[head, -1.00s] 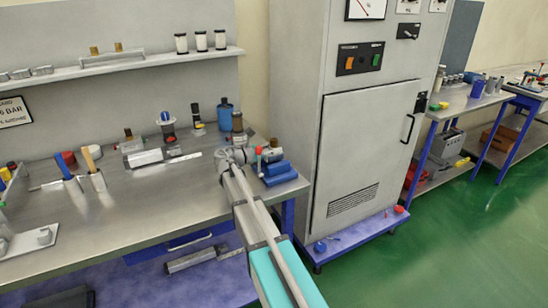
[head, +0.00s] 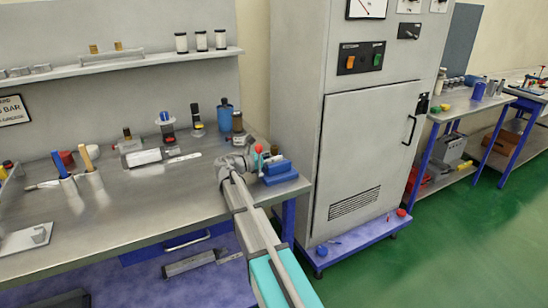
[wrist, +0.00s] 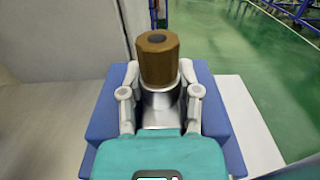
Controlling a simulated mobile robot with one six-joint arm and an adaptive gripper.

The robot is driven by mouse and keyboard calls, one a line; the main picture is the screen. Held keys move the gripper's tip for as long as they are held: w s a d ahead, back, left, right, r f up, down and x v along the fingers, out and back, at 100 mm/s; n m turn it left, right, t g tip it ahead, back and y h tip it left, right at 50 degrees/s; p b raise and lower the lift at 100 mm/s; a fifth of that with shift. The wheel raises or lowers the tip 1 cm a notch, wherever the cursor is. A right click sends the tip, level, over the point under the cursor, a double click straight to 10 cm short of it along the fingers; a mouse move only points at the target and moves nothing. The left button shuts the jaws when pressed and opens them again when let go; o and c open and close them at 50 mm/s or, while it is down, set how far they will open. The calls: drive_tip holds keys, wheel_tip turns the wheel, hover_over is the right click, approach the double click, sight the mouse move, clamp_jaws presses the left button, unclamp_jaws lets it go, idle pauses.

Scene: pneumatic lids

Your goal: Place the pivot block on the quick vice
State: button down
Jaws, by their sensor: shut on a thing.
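The quick vice, a blue body (head: 280,172) with a red-tipped lever, stands at the right end of the bench in the head view. In the wrist view its blue surface (wrist: 222,150) lies below and around my gripper. My gripper (wrist: 160,98) is shut on the pivot block, a piece with a brown faceted top (wrist: 158,58) and a shiny metal lower part. The block looks upright between the fingers, over the vice. Its underside is hidden, so I cannot tell whether it touches the vice. In the head view my gripper (head: 243,163) partly covers this area.
A tall grey cabinet (head: 365,150) stands right of the bench (head: 130,220). Blue and brown bottles (head: 225,115) stand behind the vice. The middle of the bench front is clear.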

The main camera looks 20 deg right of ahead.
drive_tip(key=shift+f, duration=0.15)
drive_tip(key=c, duration=0.6)
unclamp_jaws()
drive_tip(key=shift+r, duration=0.2)
drive_tip(key=a, duration=1.2)
drive_tip(key=shift+s, duration=0.2)
